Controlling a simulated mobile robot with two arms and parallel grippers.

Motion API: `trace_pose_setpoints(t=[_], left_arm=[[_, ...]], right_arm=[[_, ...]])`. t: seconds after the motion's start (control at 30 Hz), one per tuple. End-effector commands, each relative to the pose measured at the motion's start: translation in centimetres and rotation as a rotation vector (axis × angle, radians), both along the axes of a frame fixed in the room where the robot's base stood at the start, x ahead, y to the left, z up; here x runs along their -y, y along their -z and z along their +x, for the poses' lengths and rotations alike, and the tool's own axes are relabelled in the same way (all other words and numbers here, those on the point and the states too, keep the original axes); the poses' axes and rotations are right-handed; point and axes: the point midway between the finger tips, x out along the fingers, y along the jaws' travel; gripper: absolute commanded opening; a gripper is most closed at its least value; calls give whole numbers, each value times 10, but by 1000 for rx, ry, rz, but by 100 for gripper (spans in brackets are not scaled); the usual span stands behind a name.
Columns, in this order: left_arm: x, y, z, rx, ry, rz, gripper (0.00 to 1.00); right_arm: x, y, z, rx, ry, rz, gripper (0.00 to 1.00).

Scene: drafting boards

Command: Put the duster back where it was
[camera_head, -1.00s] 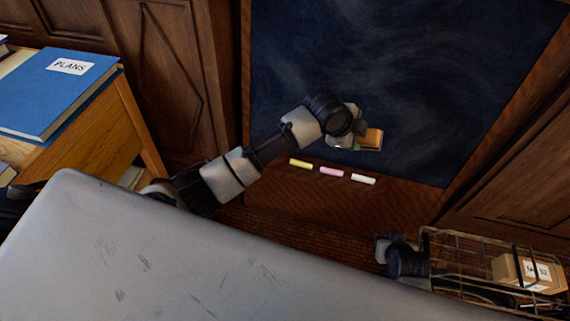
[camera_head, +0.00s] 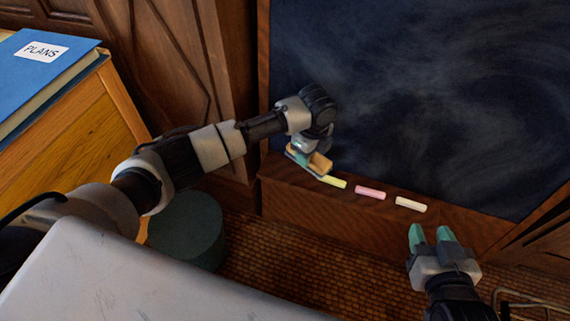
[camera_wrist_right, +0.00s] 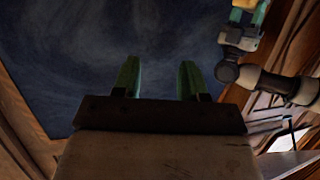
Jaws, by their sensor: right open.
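The duster (camera_head: 318,163), with a tan wooden back, is at the left end of the chalkboard's wooden ledge (camera_head: 330,208), just left of the yellow chalk. My left gripper (camera_head: 306,152) is over it from above, its teal fingers closed about it. The gripper hides part of the duster, and I cannot tell whether the duster rests on the ledge. My right gripper (camera_head: 432,234) is open and empty, in front of the ledge below the white chalk. Its two fingers also show apart in the right wrist view (camera_wrist_right: 157,72), with the left gripper at upper right.
Yellow chalk (camera_head: 334,182), pink chalk (camera_head: 370,192) and white chalk (camera_head: 410,204) lie in a row on the ledge. The dark chalkboard (camera_head: 430,100) rises behind. A blue PLANS book (camera_head: 40,75) is at left. A dark green round bin (camera_head: 187,230) stands below my left arm.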

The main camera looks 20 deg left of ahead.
Motion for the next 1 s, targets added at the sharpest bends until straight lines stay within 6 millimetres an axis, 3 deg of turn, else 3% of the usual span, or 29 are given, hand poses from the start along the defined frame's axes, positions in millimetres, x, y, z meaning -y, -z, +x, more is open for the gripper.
trace_pose_setpoints(t=[0.2, 0.5, 0.77, 1.0], left_arm=[[-35, 24, 9, 1, -2, 0, 10], [-71, 45, 18, 1, 0, -2, 10], [-71, 54, 18, 2, 2, -3, 10], [-70, 76, 18, 2, 2, -3, 10]], right_arm=[[-10, -32, 14, 283, -20, 71, 43], [-18, -76, 13, 617, -39, 159, 43], [-19, -89, 8, 725, -46, 189, 43], [-20, -113, -7, 959, -57, 255, 43]])
